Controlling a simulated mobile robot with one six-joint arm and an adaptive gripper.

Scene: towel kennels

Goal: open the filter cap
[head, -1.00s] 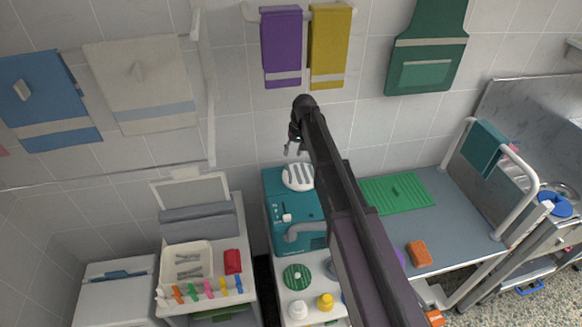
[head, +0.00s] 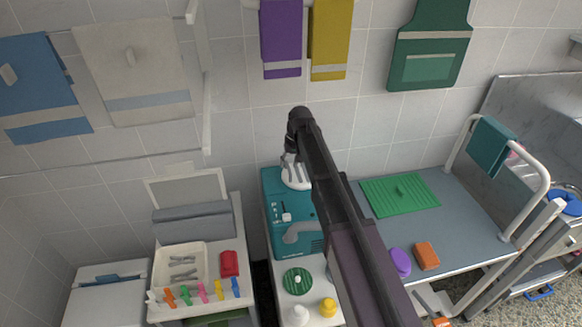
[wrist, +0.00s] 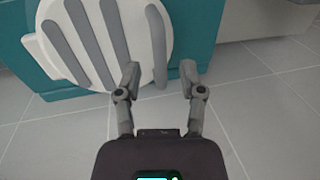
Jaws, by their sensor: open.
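The filter cap (head: 296,178) is a round white disc with several grey slats, on the end of a teal machine (head: 281,203). In the wrist view the filter cap (wrist: 135,30) fills the upper left, cut off by the top edge, on the teal body (wrist: 198,40). My gripper (head: 290,157) is open and empty at the cap's upper edge in the head view. In the wrist view my gripper (wrist: 160,70) has its left finger over the cap's edge. The end of the rightmost slat shows between the fingers. I cannot tell whether they touch. My arm hides part of the cap in the head view.
A white bin of tools (head: 180,263) and a red item (head: 229,263) lie on the left cart. A green mat (head: 410,194), purple item (head: 400,262) and orange sponge (head: 427,256) lie on the right table. A green round disc (head: 297,281) and yellow bottle (head: 328,307) stand below the machine.

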